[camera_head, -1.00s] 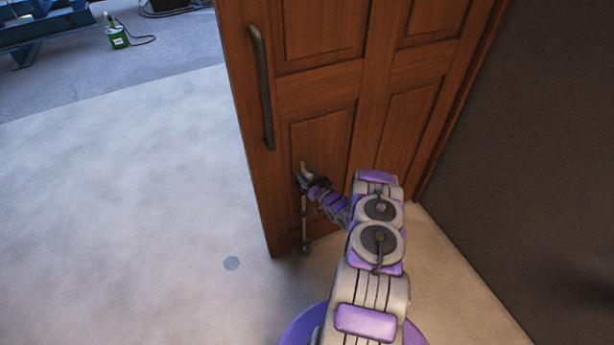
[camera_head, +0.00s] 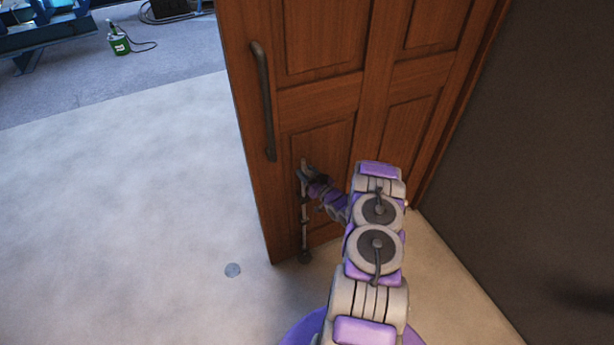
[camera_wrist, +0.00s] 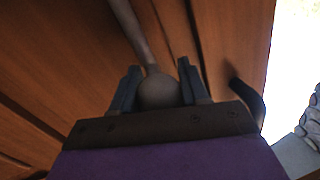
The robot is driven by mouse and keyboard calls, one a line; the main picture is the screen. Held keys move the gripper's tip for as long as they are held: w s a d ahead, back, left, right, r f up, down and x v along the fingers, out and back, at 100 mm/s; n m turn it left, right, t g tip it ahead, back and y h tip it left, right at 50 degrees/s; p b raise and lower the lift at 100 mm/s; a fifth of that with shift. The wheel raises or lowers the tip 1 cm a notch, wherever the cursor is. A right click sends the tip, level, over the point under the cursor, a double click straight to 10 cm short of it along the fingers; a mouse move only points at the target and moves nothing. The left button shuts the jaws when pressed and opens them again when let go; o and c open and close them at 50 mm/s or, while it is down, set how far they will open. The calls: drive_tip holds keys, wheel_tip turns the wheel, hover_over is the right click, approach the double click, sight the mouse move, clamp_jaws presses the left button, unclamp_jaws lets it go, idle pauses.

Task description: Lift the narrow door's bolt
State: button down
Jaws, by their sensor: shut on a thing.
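The narrow door (camera_head: 318,75) is brown panelled wood and stands at the centre of the head view. Its bolt (camera_head: 304,225) is a thin dark vertical rod low on the door, its lower end near the floor. My gripper (camera_head: 305,175) is at the bolt's upper end. In the wrist view, my gripper (camera_wrist: 160,85) has its two fingers on either side of the bolt's rounded grey knob (camera_wrist: 158,92), shut on it. The rod runs away from the knob toward the top of the picture. The exact finger contact is partly hidden in the head view.
A long dark pull handle (camera_head: 263,100) is on the door above the bolt. A dark wall (camera_head: 530,170) stands at the right. A green container (camera_head: 119,44) stands far back.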

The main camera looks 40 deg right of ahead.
drive_tip(key=shift+d+r, duration=0.1)
drive_tip(key=shift+r, duration=0.1)
drive_tip(key=c, duration=0.6)
unclamp_jaws()
drive_tip(key=shift+f, duration=0.1)
drive_tip(key=s+p, duration=0.1)
drive_tip(key=s, duration=1)
drive_tip(key=s+p, duration=0.1)
drive_tip(key=s, duration=0.5)
drive_tip(key=shift+s+a+f+p, duration=0.1)
drive_tip(key=shift+s+a+p, duration=0.1)
drive_tip(key=shift+a+p, duration=0.15)
